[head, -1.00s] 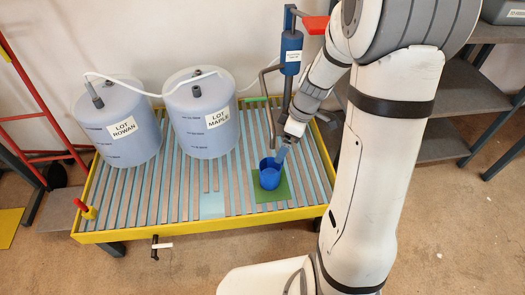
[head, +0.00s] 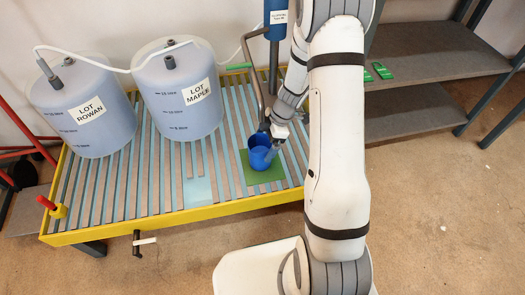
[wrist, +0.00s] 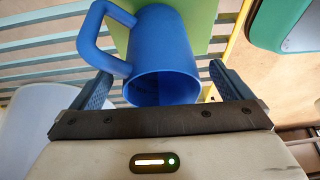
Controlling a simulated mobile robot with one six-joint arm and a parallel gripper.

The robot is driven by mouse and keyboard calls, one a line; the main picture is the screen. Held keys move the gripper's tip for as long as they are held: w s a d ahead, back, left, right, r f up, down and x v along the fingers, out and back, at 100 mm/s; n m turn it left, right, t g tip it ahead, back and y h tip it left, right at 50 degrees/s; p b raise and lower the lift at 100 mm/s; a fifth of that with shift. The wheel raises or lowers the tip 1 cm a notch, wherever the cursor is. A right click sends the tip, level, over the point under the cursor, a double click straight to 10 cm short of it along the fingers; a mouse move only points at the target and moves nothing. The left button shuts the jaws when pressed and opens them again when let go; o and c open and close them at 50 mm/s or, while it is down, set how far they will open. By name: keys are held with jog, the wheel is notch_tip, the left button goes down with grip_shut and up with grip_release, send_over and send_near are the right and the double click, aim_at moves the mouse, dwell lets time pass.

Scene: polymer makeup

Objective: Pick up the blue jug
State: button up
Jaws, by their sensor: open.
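The blue jug (head: 260,158) stands on a green mat (head: 250,179) on the slatted, yellow-edged table. My gripper (head: 272,147) is at the jug's upper right side in the head view and partly covers it. In the wrist view the jug (wrist: 170,45) lies between my two open fingers (wrist: 160,78), its dark mouth facing the gripper. Its handle (wrist: 90,30) is on the left, close to the left finger. The right finger appears slightly apart from the jug wall. Contact with the left finger cannot be told.
Two large translucent tanks, LOT ROWAN (head: 84,113) and LOT MAPLE (head: 178,92), stand left of the jug. A bent grey pipe (head: 248,75) and a blue column (head: 276,20) rise behind it. Grey shelves (head: 425,75) stand at the right.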

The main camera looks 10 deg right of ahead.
jog(key=x, duration=0.2)
jog(key=shift+a+f, duration=0.15)
jog(key=shift+f, duration=0.25)
jog(key=shift+c, duration=0.3)
jog(key=c, duration=1.3)
jog(key=shift+r, duration=0.15)
